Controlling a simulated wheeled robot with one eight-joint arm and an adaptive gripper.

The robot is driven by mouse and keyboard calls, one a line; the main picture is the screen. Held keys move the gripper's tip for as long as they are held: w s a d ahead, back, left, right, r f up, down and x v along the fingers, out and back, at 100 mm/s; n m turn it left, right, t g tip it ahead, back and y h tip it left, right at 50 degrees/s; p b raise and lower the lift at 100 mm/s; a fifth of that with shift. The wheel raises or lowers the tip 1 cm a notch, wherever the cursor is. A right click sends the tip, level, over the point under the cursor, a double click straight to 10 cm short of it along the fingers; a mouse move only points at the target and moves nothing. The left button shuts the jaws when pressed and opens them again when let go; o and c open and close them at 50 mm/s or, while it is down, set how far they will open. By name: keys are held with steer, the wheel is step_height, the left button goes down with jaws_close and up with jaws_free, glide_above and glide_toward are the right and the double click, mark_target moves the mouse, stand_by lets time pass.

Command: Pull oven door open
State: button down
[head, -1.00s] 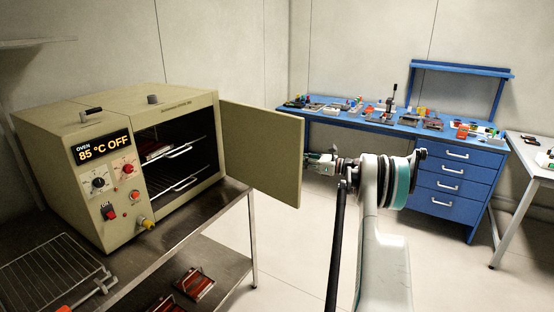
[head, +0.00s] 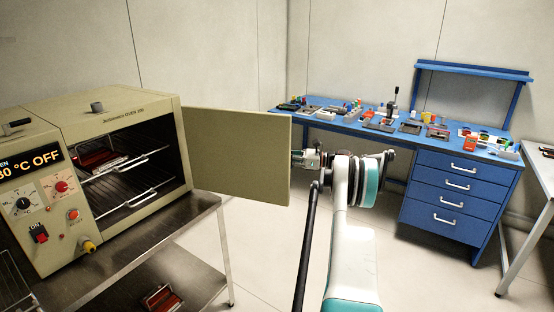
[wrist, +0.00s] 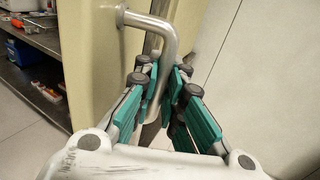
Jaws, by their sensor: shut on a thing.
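The beige oven (head: 140,120) stands on a metal bench at the left in the head view. Its door (head: 237,155) stands wide open, swung out to the right, and the dark interior with wire racks (head: 125,175) shows. In the wrist view a bent metal door handle (wrist: 165,30) runs from the beige door face (wrist: 90,60) down between my gripper's fingers. My gripper (wrist: 160,92) is shut on the handle. In the head view my gripper (head: 308,158) is at the far right edge of the door, with the handle hidden behind it.
A blue workbench (head: 460,185) with drawers and small parts stands at the back right. A white table (head: 540,165) is at the right edge. The metal bench (head: 160,250) under the oven has a lower shelf. The floor between them is clear.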

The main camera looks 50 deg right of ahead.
steer(key=shift+d, duration=0.6)
steer(key=c, duration=1.7)
jaws_free()
steer(key=shift+s+d, duration=0.1)
steer(key=shift+s, duration=0.15)
steer(key=v, duration=1.1)
steer(key=shift+s+d, duration=0.2)
steer(key=shift+r, duration=0.1)
